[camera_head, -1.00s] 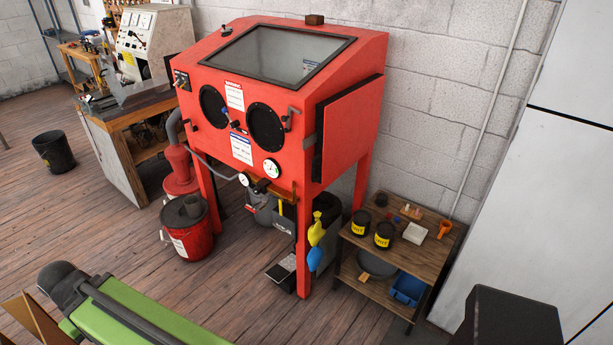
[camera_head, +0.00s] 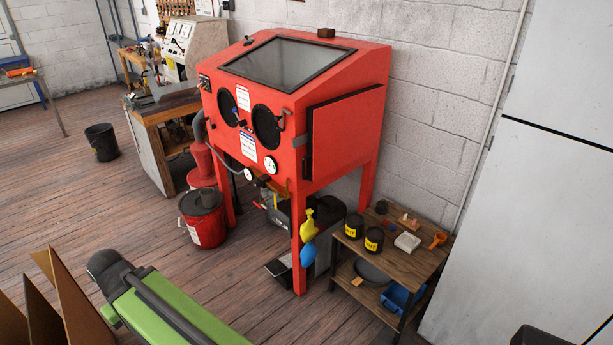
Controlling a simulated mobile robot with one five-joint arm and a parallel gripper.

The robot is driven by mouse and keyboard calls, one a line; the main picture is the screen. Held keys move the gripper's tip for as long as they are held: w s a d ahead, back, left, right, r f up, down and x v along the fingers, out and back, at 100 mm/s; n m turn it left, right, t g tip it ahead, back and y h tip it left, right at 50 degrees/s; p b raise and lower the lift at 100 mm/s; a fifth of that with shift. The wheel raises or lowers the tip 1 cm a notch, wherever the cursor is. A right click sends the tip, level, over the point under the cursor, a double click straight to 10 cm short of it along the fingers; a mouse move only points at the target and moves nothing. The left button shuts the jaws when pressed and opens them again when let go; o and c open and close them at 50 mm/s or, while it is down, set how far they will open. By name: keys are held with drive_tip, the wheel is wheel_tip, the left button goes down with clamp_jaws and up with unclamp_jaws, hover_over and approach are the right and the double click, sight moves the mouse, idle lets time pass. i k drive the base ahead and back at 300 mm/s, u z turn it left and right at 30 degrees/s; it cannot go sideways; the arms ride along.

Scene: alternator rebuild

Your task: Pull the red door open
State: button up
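The red door (camera_head: 346,132) is the flat panel on the right side of the red blast cabinet (camera_head: 268,97). It has a dark border along its near edge and lies against the cabinet side, apparently closed. A small dark fitting (camera_head: 307,165), perhaps a latch, sits by its near edge. The cabinet stands on red legs against the wall, with a sloped window and two round black arm ports in front. My gripper is not in view.
A low wooden shelf (camera_head: 408,268) with black tins stands below and right of the door. A green object (camera_head: 165,318) and brown panels (camera_head: 70,290) fill the lower left. A red bucket (camera_head: 203,218) stands left of the cabinet. Open wooden floor (camera_head: 70,220) lies at left.

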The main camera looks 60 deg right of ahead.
sight(342, 129)
drive_tip(key=z, duration=0.15)
drive_tip(key=i, duration=0.9)
drive_tip(key=u, duration=0.05)
